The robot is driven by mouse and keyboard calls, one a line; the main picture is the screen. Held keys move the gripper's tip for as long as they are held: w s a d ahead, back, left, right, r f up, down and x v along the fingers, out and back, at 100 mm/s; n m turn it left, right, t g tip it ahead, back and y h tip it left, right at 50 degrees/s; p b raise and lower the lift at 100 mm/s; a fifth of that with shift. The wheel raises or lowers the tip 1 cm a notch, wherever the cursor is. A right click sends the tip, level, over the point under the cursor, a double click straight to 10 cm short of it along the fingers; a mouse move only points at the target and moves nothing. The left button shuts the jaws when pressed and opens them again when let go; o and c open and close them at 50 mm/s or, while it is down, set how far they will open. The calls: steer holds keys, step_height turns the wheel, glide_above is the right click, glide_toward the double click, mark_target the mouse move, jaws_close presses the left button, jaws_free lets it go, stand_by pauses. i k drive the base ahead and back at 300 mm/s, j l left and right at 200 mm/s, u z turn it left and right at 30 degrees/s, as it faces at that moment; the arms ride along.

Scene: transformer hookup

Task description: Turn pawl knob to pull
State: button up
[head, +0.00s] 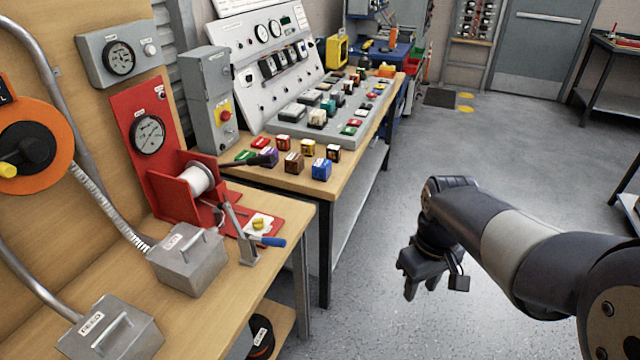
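A small yellow knob (258,223), which looks like the pawl knob, sits on a white plate on the red base of a winch (182,205). The lettering on the plate is too small to read. The winch has a white spool (199,178) and a metal lever with a blue handle (272,241) close to the knob. My gripper (423,289) hangs over the floor right of the bench, well apart from the knob. Its fingers point down with a gap between them, and it looks open and empty.
Loose coloured blocks (321,169) and a control console (290,60) stand beyond. The floor (500,160) between bench and arm is clear.

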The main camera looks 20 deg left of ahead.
mark_target(258, 224)
steer(key=i+u, duration=0.3)
steer(key=i+l+u, duration=0.3)
steer(key=i, duration=0.15)
steer(key=i+l+u, duration=0.15)
steer(key=i+u, duration=0.4)
steer(key=u, duration=0.15)
steer(key=i+l+u, duration=0.2)
steer(key=u, duration=0.25)
steer(key=i+l+u, duration=0.2)
steer(key=u, duration=0.2)
steer(key=i+l+u, duration=0.25)
steer(key=u, duration=0.15)
steer(key=i+l+u, duration=0.15)
steer(key=l+u, duration=0.25)
